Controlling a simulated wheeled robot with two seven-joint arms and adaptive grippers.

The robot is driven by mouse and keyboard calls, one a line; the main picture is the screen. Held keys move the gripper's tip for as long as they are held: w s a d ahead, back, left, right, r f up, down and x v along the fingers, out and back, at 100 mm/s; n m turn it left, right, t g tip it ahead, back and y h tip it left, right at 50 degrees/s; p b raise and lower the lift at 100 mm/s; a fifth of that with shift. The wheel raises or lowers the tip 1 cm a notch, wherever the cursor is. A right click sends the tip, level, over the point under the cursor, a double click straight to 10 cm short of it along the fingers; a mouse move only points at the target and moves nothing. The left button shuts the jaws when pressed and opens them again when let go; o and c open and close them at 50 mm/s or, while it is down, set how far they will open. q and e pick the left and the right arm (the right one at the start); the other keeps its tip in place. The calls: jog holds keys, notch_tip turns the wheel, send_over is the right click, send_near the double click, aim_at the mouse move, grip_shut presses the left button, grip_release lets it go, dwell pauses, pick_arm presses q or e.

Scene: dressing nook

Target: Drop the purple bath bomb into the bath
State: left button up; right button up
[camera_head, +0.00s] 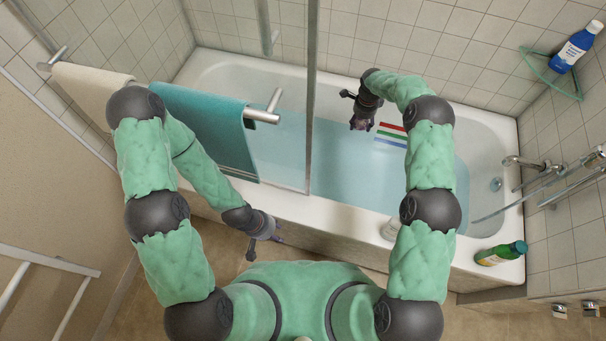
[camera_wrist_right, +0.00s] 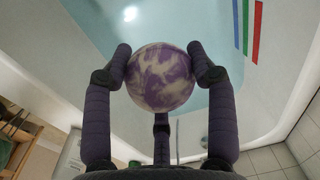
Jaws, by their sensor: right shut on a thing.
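The purple and white marbled bath bomb (camera_wrist_right: 160,78) is a ball held between the fingers of my right gripper (camera_wrist_right: 161,64). In the head view my right gripper (camera_head: 362,122) is over the water of the white bath (camera_head: 325,217), right of the glass screen. The bath holds pale blue water. In that view the bath bomb is mostly hidden by the gripper. My left gripper (camera_head: 270,233) hangs low outside the bath, in front of its near side. Its fingers are too small and dark to read.
A glass screen with a metal frame post (camera_head: 312,90) stands left of my right gripper. A teal towel (camera_head: 215,125) hangs at the left. A green bottle (camera_head: 501,254) and a white container (camera_head: 391,229) stand on the near rim. A blue bottle (camera_head: 574,50) sits on the corner shelf.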

jog(key=shift+w+a+m, duration=0.15)
jog(key=shift+w+m, duration=0.55)
jog(key=shift+m, duration=0.1)
notch_tip(320, 180, down, 6)
jog(key=b, duration=0.2)
jog(key=shift+b, duration=0.35)
jog(key=o, duration=1.3)
jog(key=shift+o, duration=0.2)
jog(key=r, duration=1.2)
jog(key=shift+s+a, duration=0.1)
jog(key=shift+s, duration=0.3)
jog(key=shift+f, duration=0.1)
